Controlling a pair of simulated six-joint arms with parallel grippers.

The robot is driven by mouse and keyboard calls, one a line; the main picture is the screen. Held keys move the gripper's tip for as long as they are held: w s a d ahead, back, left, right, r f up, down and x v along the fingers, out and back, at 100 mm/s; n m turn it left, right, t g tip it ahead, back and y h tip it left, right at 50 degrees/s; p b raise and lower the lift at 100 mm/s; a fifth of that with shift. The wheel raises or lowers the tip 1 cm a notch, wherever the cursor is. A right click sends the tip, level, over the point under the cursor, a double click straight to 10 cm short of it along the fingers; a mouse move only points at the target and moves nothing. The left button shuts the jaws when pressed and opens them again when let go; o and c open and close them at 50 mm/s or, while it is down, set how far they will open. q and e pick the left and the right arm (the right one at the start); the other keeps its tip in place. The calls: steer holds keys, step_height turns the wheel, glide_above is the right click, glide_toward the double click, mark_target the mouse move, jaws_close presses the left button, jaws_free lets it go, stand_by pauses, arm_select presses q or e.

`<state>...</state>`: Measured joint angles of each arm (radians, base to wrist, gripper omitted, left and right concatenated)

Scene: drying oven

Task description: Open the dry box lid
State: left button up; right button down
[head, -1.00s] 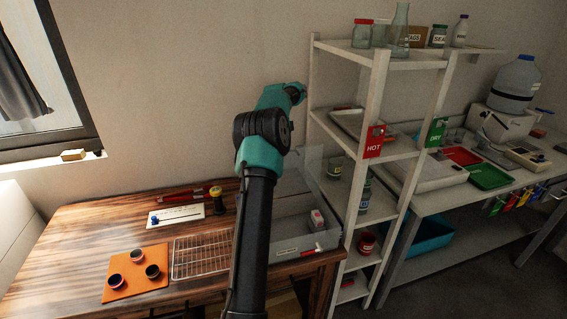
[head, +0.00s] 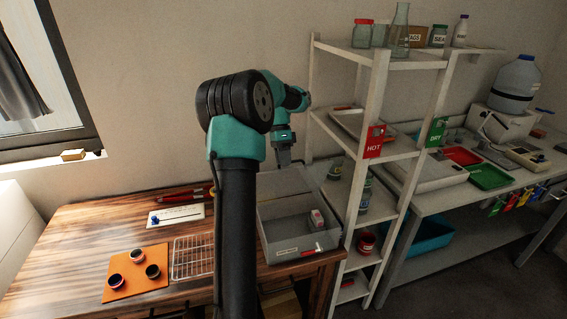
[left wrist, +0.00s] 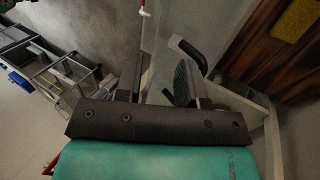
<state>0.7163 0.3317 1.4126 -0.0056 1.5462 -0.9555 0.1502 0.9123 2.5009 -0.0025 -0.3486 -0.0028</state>
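The dry box (head: 285,247) is a grey see-through bin at the right end of the wooden table, with a red tab on its front. A small white and red item (head: 317,218) sits inside it. A faint clear pane, seemingly the lid (head: 318,183), shows at the back of the box; its exact angle is hard to tell. My left gripper (head: 284,160) points down above the back of the box. In the left wrist view its two fingers (left wrist: 158,84) are apart. A thin pale edge passes between them in that view; I cannot tell whether they touch it. My right gripper is not in view.
A white shelf rack (head: 372,130) stands close right of the box. A wire rack (head: 193,257) and an orange mat (head: 135,275) with small jars lie left of it. My left arm hides part of the table. A wall is behind.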

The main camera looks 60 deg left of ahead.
arm_select(q)
steer(key=shift+s+d+r, duration=0.1)
steer(key=shift+s+d, duration=0.25)
steer(key=shift+d, duration=0.2)
steer(key=shift+s+d+r, duration=0.1)
steer(key=shift+s+d, duration=0.2)
steer(key=shift+d, duration=0.25)
steer(key=c, duration=0.3)
steer(key=shift+w+r+y, duration=0.15)
steer(key=shift+r+y, duration=0.2)
steer(key=shift+y, duration=0.45)
steer(key=c, duration=0.3)
steer(key=w+r+y, duration=0.1)
steer(key=r+y, duration=0.1)
steer(key=w+d+r+t+y, duration=0.1)
steer(key=r+y, duration=0.1)
steer(key=w+r+t+y, duration=0.1)
steer(key=w+r+y, duration=0.1)
steer(key=shift+d+r+y, duration=0.15)
steer(key=shift+r+y, duration=0.1)
steer(key=shift+y, duration=0.15)
jaws_close()
